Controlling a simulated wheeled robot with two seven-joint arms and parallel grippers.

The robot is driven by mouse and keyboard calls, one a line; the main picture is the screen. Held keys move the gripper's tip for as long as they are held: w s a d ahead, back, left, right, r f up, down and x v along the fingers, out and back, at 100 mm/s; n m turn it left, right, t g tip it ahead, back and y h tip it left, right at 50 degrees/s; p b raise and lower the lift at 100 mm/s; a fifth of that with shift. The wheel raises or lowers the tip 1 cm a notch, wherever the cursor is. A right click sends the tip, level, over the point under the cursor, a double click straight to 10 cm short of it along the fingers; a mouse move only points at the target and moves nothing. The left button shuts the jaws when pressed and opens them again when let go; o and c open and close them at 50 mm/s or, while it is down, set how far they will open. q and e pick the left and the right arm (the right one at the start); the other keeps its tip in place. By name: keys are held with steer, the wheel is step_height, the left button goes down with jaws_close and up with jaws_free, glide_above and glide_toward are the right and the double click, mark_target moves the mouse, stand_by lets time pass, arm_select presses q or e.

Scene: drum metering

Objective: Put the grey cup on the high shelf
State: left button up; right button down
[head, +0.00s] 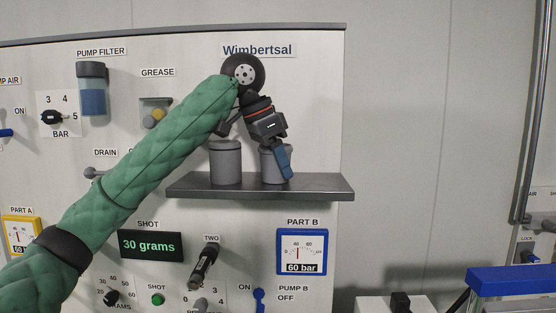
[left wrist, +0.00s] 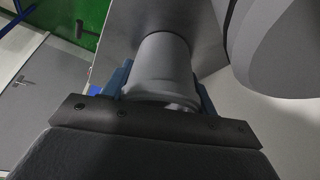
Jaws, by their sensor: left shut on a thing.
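The high shelf (head: 330,187) is a dark grey ledge on the panel under the Wimbertsal sign. A grey cup (head: 268,170) is at its right part, with its base at the shelf surface. My left gripper (head: 279,164) comes down from above and is shut on this cup. A blue finger covers the cup's right side. In the left wrist view the cup (left wrist: 165,62) sits between the two blue fingers (left wrist: 163,88). Whether it bears fully on the shelf I cannot tell. My right gripper is not in view.
A second grey vessel (head: 226,163) stands on the shelf just left of the held cup, with a small gap. The shelf's right end is clear. Below are the shot display (head: 151,246) and the Part B gauge (head: 302,252).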

arm_select(q)
steer(key=shift+f, duration=0.1)
steer(key=o, duration=1.1)
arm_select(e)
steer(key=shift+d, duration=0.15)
arm_select(q)
steer(key=shift+a+r+b, duration=0.1)
steer(key=shift+r+b, duration=0.3)
steer(key=b+v, duration=0.5)
steer(key=v, duration=0.6)
steer(key=shift+r, duration=0.25)
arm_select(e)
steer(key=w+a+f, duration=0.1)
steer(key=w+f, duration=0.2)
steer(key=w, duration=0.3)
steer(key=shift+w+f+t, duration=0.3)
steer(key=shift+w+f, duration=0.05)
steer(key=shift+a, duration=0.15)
